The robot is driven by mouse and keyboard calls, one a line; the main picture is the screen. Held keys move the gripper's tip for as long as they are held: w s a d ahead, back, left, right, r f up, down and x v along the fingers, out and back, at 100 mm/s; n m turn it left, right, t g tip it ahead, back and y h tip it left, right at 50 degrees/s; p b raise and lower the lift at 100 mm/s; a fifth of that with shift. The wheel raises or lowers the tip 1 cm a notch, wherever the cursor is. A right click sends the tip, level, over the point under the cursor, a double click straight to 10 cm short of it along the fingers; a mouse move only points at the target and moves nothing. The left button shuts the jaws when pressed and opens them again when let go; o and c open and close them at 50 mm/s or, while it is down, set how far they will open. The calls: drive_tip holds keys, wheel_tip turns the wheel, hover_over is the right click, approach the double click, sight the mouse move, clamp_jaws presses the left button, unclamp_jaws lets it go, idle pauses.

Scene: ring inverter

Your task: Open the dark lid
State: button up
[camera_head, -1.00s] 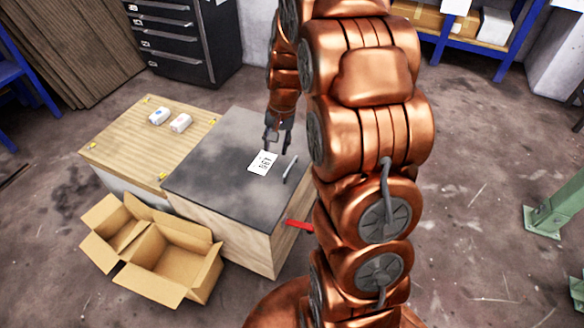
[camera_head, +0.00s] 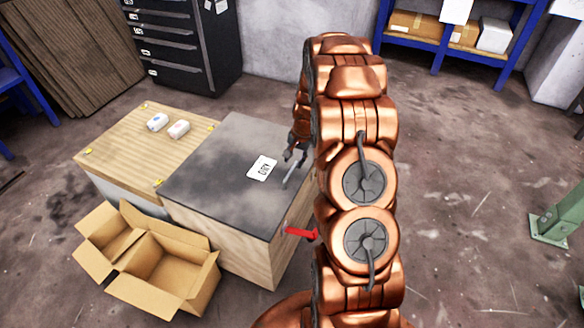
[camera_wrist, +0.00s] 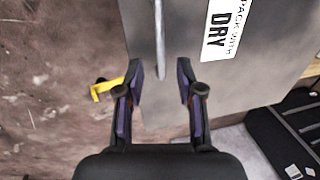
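The dark lid (camera_head: 225,160) lies flat and closed on a light wooden crate (camera_head: 230,240). A white label (camera_head: 262,168) is on the lid; in the wrist view the label (camera_wrist: 226,28) reads "PACK WITH DRY". A thin metal bar handle (camera_head: 294,173) stands near the lid's right edge. My gripper (camera_head: 291,152) is just above the far end of that handle, partly hidden by my arm. In the wrist view my gripper (camera_wrist: 160,68) is open, and the handle (camera_wrist: 159,35) runs in line between its two fingers. I see no finger contact with it.
A red lever (camera_head: 300,233) sticks out from the crate's right side. A yellow bracket (camera_wrist: 105,88) shows beside the lid. A second wooden box (camera_head: 120,140) with two small white items adjoins on the left. An open cardboard box (camera_head: 165,265) stands in front.

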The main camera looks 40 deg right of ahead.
sight(291, 171)
drive_tip(key=f, duration=0.3)
drive_tip(key=w+f, duration=0.1)
drive_tip(key=shift+a+f, duration=0.25)
drive_tip(key=shift+f, duration=0.15)
clamp_jaws()
idle(0.4)
